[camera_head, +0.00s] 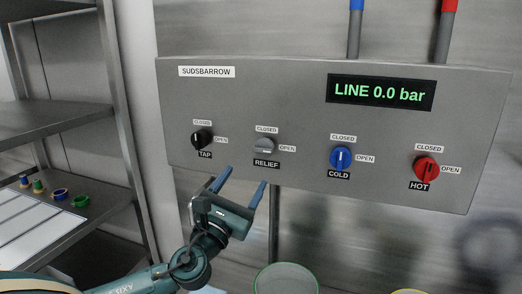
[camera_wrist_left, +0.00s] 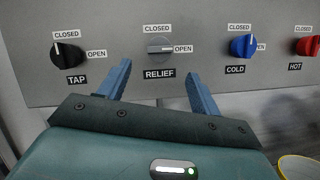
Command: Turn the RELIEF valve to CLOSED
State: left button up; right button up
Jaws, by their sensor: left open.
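The RELIEF valve (camera_head: 265,146) is a grey knob on the metal panel, second from the left. In the left wrist view the RELIEF knob (camera_wrist_left: 160,49) has its bar lying level, pointing at the OPEN label on its right; the CLOSED label is above it. My left gripper (camera_head: 241,181) is open and empty, below the knob and apart from it. In the left wrist view its two blue fingers (camera_wrist_left: 157,72) point up, one on each side below the RELIEF label. My right gripper is not in view.
The black TAP knob (camera_head: 202,138) is close on the left; the blue COLD knob (camera_head: 340,158) and red HOT knob (camera_head: 426,169) are to the right. A display (camera_head: 380,92) reads LINE 0.0 bar. A shelf (camera_head: 60,118) stands at left. Round containers (camera_head: 286,279) are below.

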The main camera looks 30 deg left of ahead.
aim_at(263, 149)
pick_arm(q)
jog(key=p+x, duration=0.2)
jog(key=x, duration=0.7)
jog(key=shift+w+a+r, duration=0.15)
jog(key=shift+w, duration=0.5)
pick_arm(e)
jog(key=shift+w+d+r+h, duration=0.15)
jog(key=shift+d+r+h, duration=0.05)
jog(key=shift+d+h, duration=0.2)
pick_arm(q)
jog(key=c, duration=1)
